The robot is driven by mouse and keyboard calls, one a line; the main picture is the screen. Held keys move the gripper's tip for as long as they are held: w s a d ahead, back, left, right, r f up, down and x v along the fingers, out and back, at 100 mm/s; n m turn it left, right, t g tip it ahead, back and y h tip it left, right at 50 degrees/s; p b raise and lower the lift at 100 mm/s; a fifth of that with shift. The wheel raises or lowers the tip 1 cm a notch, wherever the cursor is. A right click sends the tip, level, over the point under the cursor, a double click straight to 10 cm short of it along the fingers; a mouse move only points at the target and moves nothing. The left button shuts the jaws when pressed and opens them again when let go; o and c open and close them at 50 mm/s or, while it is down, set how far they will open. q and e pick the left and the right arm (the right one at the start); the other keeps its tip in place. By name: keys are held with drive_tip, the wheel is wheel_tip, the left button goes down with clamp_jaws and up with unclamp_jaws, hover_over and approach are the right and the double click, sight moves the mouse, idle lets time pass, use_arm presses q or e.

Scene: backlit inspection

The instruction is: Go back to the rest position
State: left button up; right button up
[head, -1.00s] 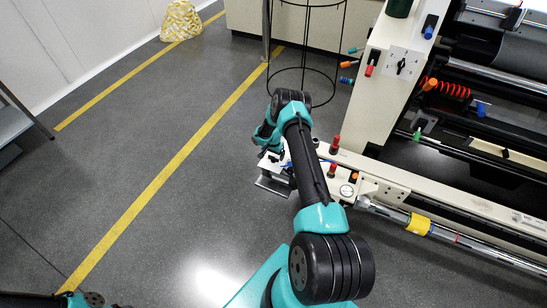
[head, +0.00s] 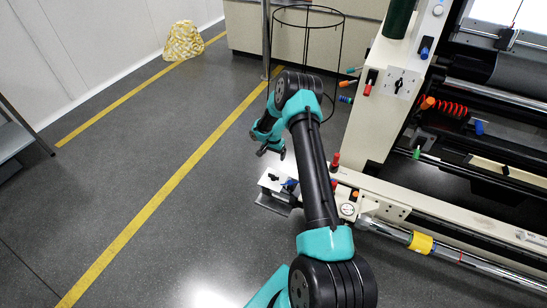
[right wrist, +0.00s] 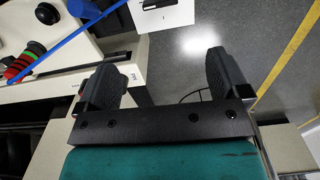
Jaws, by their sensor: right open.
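My right gripper (head: 272,150) hangs at the end of the teal and black right arm, above the grey floor and just beyond the white bracket at the machine's near end. In the right wrist view its two dark fingers stand wide apart (right wrist: 165,75), with nothing held between them. My left gripper is not in view.
The cream machine (head: 370,130) with rollers, knobs and a long rail fills the right side; its white end bracket (head: 275,182) is close below my right gripper. A black wire stand (head: 307,60) stands behind. A patterned yellow bag (head: 183,41) lies far left.

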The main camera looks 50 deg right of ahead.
idle(0.4)
drive_tip(key=s+a+n+t+y, duration=0.1)
drive_tip(key=s+a+n+y, duration=0.2)
drive_tip(key=a, duration=1.1)
drive_tip(key=s+a+n, duration=0.3)
drive_tip(key=a+n, duration=0.1)
drive_tip(key=a, duration=1)
drive_tip(key=s+a+r+n, duration=0.4)
drive_tip(key=s+a+n, duration=0.2)
drive_tip(key=s+a, duration=0.7)
drive_tip(key=shift+s+r+y, duration=0.2)
drive_tip(key=shift+s+y, duration=0.2)
drive_tip(key=shift+s, duration=0.25)
